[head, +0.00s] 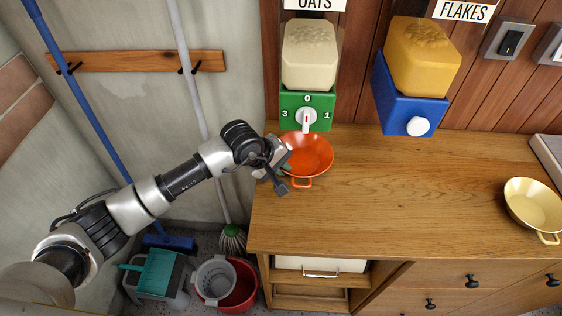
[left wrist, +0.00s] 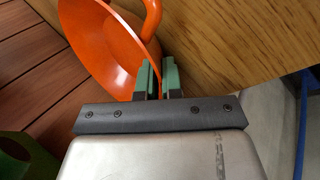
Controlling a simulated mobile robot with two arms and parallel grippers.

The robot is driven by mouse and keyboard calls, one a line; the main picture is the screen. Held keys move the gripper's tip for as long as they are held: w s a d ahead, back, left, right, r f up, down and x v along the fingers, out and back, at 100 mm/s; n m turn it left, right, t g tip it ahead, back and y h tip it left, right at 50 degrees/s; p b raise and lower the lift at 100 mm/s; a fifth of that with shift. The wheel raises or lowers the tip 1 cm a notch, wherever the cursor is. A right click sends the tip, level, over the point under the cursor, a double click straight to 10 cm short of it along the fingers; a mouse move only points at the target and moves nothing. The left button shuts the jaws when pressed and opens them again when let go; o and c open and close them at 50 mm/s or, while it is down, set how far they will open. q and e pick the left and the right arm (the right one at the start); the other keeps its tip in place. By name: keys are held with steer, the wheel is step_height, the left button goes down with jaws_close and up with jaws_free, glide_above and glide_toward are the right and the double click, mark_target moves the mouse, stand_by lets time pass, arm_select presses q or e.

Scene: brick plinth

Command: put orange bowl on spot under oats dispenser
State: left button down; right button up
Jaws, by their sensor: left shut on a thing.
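The orange bowl (head: 309,155) is at the back left of the wooden counter, just below and in front of the green oats dispenser (head: 306,110). My left gripper (head: 282,168) reaches in from the left and is shut on the bowl's left rim. In the left wrist view the green fingertips (left wrist: 157,78) pinch the rim of the orange bowl (left wrist: 105,40). The bowl looks upright in the head view; whether it touches the counter I cannot tell. Any spot under the dispenser is hidden. My right gripper is not in view.
A blue flakes dispenser (head: 409,95) with a white knob is to the right on the wall. The middle of the wooden counter (head: 420,195) is clear. Brooms and buckets stand left of the counter.

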arm_select(q)
steer(key=shift+a, duration=0.15)
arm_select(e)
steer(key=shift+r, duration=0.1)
arm_select(q)
steer(key=c, duration=1.7)
jaws_free()
steer(key=shift+f, duration=0.1)
steer(key=shift+o, duration=0.6)
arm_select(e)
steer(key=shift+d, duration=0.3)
arm_select(q)
steer(key=b+v, duration=0.2)
steer(key=v, duration=1)
steer(key=shift+b, duration=0.3)
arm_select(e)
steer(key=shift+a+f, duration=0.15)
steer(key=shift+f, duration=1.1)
arm_select(q)
steer(key=shift+s, duration=0.1)
